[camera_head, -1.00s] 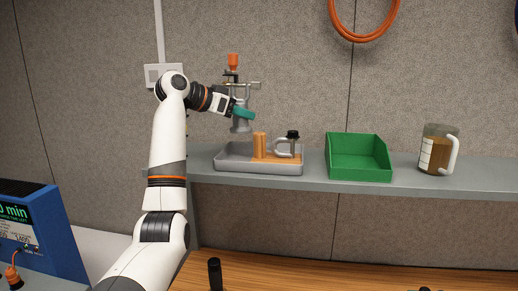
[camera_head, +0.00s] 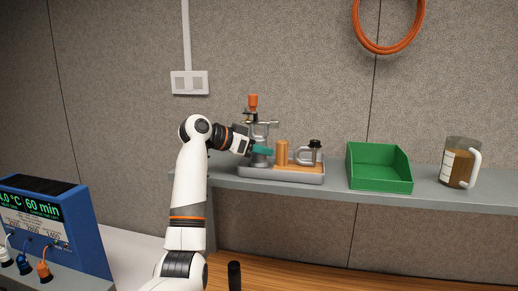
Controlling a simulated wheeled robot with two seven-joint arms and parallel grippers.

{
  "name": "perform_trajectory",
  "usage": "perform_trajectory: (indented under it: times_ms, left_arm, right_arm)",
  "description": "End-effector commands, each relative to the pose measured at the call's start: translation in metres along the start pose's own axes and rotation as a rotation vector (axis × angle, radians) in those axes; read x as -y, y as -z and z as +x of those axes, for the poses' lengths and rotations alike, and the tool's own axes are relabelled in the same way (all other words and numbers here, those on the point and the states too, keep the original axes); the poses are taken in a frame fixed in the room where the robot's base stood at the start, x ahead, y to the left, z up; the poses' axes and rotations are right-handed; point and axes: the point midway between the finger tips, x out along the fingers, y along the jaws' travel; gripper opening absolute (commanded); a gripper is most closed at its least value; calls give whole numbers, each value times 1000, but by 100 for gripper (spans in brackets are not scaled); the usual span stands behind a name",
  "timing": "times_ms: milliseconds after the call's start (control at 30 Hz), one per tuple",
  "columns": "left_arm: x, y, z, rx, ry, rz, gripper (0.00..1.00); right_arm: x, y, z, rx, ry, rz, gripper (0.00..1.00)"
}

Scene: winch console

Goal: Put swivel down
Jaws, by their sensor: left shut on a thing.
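The swivel (camera_head: 261,131) is an upright grey metal piece with an orange top, at the left end of the grey tray (camera_head: 298,178) on the shelf. My left gripper (camera_head: 260,149), with teal fingertips, reaches in from the left and is shut on the swivel's body. The swivel's lower end is down at the tray's left part, left of an orange cylinder (camera_head: 282,153). Whether it touches the tray floor I cannot tell. My right gripper is not in view.
A grey shackle with a black top (camera_head: 315,145) stands at the tray's right. An empty green bin (camera_head: 380,180) and a brown-filled jug (camera_head: 458,168) stand farther right on the shelf (camera_head: 425,201). A blue console (camera_head: 75,225) is at lower left.

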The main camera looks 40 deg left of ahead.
Motion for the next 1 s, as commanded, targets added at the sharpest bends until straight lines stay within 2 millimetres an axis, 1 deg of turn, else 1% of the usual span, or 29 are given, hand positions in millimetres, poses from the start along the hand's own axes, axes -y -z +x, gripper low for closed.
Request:
perform_trajectory:
  times_ms: [33,67,100,367,467,567,800,900,1000]
  left_arm:
    - [0,1,0,-1,0,0,41]
    - [0,1,0,-1,0,0,45]
    - [0,1,0,-1,0,0,46]
    - [0,-1,0,-1,0,0,46]
    - [-1,1,-7,-1,-2,1,46]
    - [-1,2,-21,1,-3,2,46]
    - [-2,2,-74,1,-6,2,46]
    - [-1,2,-93,1,-5,2,46]
    - [-1,1,-107,0,-3,0,46]
  right_arm:
    - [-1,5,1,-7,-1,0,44]
    - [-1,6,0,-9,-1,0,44]
    - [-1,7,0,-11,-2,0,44]
    - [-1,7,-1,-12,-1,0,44]
    - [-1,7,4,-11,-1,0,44]
    - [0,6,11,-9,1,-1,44]
    - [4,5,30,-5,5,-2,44]
    - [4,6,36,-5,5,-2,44]
    - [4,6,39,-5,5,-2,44]
